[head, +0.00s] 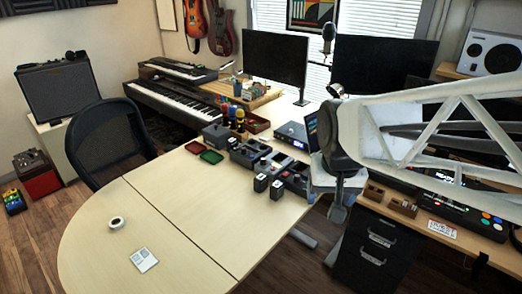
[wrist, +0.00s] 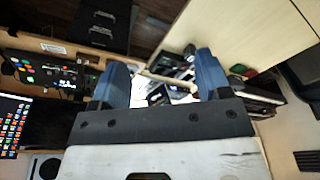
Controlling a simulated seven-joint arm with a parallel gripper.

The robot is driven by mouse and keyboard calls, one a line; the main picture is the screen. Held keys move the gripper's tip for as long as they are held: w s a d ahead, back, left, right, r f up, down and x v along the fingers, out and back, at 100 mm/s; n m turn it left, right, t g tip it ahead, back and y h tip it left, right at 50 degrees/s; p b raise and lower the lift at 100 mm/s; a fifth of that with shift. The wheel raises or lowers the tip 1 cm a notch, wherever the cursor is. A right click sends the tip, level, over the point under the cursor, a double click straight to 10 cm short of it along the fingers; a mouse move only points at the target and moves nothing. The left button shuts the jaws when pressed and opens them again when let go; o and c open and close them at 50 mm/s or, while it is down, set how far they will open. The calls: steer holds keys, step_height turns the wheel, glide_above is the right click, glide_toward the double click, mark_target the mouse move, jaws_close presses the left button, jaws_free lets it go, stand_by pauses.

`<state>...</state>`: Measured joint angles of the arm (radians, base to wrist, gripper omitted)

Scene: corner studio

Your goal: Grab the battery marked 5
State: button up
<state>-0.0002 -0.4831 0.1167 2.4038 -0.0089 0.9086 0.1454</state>
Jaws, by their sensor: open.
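Two black battery blocks stand upright on the pale desk, a left one (head: 261,183) and a right one (head: 277,188), each with a small white label. The number on either label is too small to read, so I cannot tell which is marked 5. Behind them is a row of black charger-like units (head: 250,152), with dark blocks that may be more batteries. My gripper (wrist: 162,64) is open in the wrist view, with its blue fingers apart and nothing held between them. In the head view my arm reaches in from the right, clear of the two batteries.
A red tray (head: 195,147) and a green tray (head: 211,157) lie behind. A black drawer cabinet (head: 372,250) stands right.

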steer(key=w+f+m, duration=0.2)
steer(key=w, duration=1)
steer(key=m+g, duration=0.2)
steer(key=m, duration=0.3)
glide_above(277, 184)
step_height(277, 184, down, 26)
steer(key=shift+r, duration=0.2)
steer(key=shift+w+f, duration=0.15)
steer(key=shift+f, duration=0.05)
steer(key=shift+f, duration=0.1)
steer(key=shift+f, duration=1.2)
steer(key=shift+f, duration=0.1)
